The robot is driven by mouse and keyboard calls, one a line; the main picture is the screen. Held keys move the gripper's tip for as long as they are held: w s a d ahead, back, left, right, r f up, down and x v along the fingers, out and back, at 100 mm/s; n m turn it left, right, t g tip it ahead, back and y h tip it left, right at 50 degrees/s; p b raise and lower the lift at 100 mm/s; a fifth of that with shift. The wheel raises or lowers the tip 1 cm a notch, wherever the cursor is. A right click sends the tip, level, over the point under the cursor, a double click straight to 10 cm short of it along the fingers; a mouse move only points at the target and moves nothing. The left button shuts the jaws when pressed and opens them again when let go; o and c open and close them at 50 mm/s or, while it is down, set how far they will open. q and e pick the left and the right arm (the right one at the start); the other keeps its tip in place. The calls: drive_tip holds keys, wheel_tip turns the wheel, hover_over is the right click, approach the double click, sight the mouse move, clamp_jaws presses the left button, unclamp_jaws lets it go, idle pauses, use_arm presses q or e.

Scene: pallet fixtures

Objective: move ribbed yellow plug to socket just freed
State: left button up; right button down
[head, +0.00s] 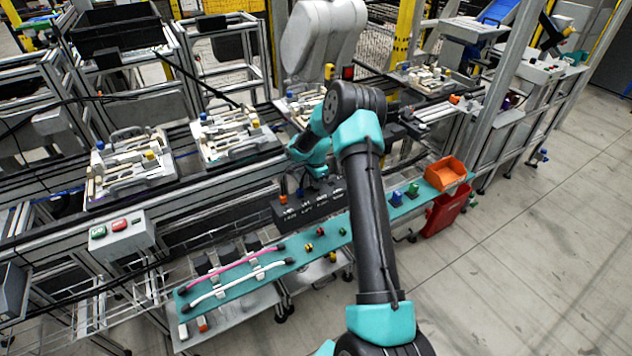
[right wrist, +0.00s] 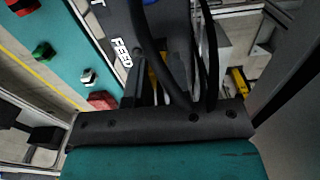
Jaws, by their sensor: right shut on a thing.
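My right gripper (head: 317,176) is down at the black socket block (head: 322,206), which has white labels along its front. The block, with a "FEED" label, also shows in the right wrist view (right wrist: 112,22). In that view my right gripper (right wrist: 165,82) is shut, and a sliver of yellow, seemingly the ribbed yellow plug (right wrist: 154,76), shows at its fingers. Its ribs and its fit with the block are hidden. An orange plug (head: 284,198) stands at the block's left end. My left gripper is not in view.
A teal shelf (head: 375,212) runs in front of the block. It carries pink (head: 230,259) and white cables, small coloured plugs, a blue part (head: 397,198), a green part (head: 413,190) and an orange bin (head: 447,171). A red bin (head: 446,212) hangs beside it. Fixture pallets (head: 128,168) stand behind.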

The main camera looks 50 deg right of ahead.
drive_tip(key=shift+f, duration=0.6)
idle(0.7)
drive_tip(key=c, duration=1)
unclamp_jaws()
drive_tip(key=shift+r, duration=0.1)
wheel_tip(320, 180, up, 17)
drive_tip(key=shift+r, duration=0.15)
